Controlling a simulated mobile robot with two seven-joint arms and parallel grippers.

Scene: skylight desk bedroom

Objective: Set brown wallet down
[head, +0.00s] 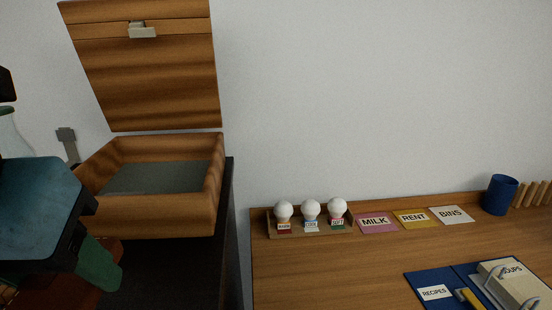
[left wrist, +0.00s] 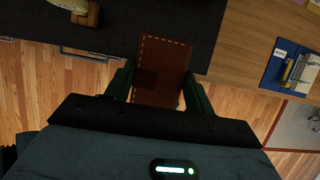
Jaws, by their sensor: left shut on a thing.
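The brown wallet (left wrist: 166,52) is a flat reddish-brown piece with light stitching along its edge. In the left wrist view it lies between the two green fingers of my left gripper (left wrist: 160,74), which is shut on it. Behind it are the dark top and the wooden floor; I cannot tell whether it touches the dark top. In the head view my left gripper (head: 98,268) is at the lower left, in front of the dark surface (head: 170,275). A reddish-brown part of the wallet (head: 42,288) shows below it, mostly hidden. My right gripper is not in view.
An open wooden box (head: 160,218) with raised lid stands on the dark surface. To the right, a wooden desk (head: 330,270) holds several cards, a rack (head: 311,230) with white-topped items, a blue cup (head: 499,194) and a blue folder (head: 430,279). A gap separates the surfaces.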

